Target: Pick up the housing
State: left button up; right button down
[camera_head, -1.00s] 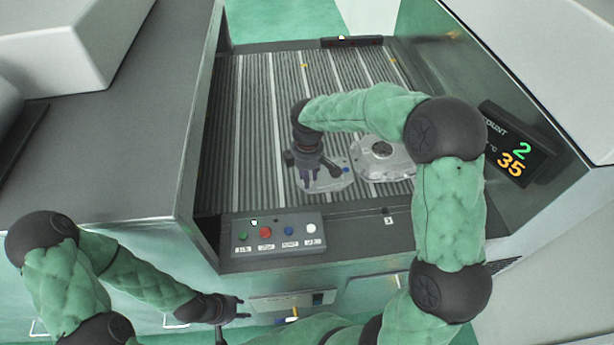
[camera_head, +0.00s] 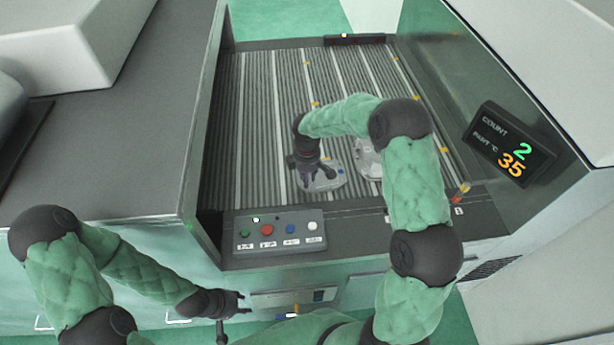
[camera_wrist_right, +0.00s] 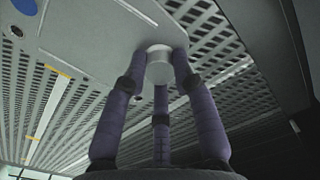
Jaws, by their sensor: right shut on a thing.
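The housing (camera_head: 325,183) is a light grey aluminium casting near the front of the slatted conveyor. My right gripper (camera_head: 315,176) is over it from above and hides part of it. In the right wrist view, my right gripper's three dark fingers (camera_wrist_right: 160,70) are closed around a pale round boss (camera_wrist_right: 160,62) on the grey housing (camera_wrist_right: 105,25), which also has a blue spot. I cannot tell whether the housing is clear of the slats. My left gripper (camera_head: 243,303) is open and empty, low in front of the machine.
A second casting (camera_head: 367,160) lies right of the housing, partly hidden behind my right arm. A button panel (camera_head: 275,232) is at the conveyor's front edge. A count display (camera_head: 508,145) is on the right wall. The conveyor's (camera_head: 260,110) back and left are bare.

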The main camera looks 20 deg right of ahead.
jog(key=shift+r, duration=0.1)
jog(key=c, duration=1)
grip_release()
jog(key=shift+f, duration=0.2)
jog(key=shift+r, duration=0.15)
notch_tip(320, 180, up, 12)
jog(key=shift+f+b, duration=0.25)
jog(key=shift+b, duration=0.05)
jog(key=o, duration=0.4)
jog(key=shift+r, duration=0.3)
